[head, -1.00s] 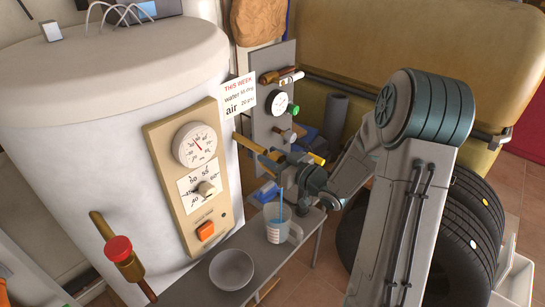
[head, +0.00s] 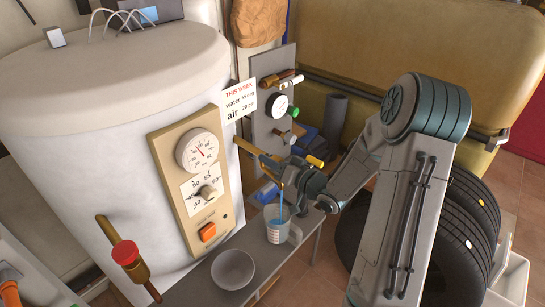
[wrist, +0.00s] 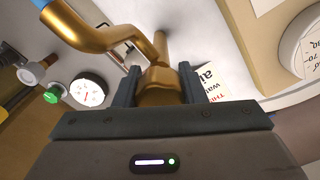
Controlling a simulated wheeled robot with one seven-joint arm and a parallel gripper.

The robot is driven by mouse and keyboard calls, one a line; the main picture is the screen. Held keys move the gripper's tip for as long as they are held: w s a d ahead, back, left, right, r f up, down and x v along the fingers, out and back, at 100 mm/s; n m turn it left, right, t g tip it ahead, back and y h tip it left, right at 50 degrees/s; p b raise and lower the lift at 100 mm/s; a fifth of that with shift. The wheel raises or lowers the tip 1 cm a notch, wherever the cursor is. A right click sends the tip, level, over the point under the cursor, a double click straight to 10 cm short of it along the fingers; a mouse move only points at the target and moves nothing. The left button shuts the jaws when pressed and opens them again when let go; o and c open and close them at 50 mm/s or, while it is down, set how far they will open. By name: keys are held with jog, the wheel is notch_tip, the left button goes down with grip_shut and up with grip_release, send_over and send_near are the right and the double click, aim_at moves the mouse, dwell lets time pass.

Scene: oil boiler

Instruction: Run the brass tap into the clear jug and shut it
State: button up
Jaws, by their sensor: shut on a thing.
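The brass tap (head: 262,156) sticks out from the white boiler's side, partly hidden by my gripper (head: 289,172). In the wrist view the tap's curved spout (wrist: 95,38) runs to the upper left, with blue liquid at its mouth. My gripper (wrist: 160,84) is shut on the brass tap handle (wrist: 160,92), one dark finger on each side. In the head view a thin blue stream falls from the tap into the clear jug (head: 290,237). The jug stands upright below on the grey bench, with blue liquid inside; its exact level is hard to read.
A grey bowl (head: 232,268) sits on the bench left of the jug. A red-capped brass valve (head: 125,252) is at the boiler's front left. A panel with gauge and valves (head: 268,120) stands behind the tap. Tyres (head: 455,235) stand on the right.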

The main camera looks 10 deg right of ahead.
jog(key=shift+m+p, duration=0.6)
jog(key=shift+m, duration=0.6)
jog(key=o, duration=1)
jog(key=shift+d, duration=0.1)
jog(key=b+v, duration=0.2)
jog(key=v, duration=1.1)
jog(key=shift+s+d+b, duration=0.25)
jog(key=shift+s+b, duration=0.1)
jog(key=shift+b, duration=0.05)
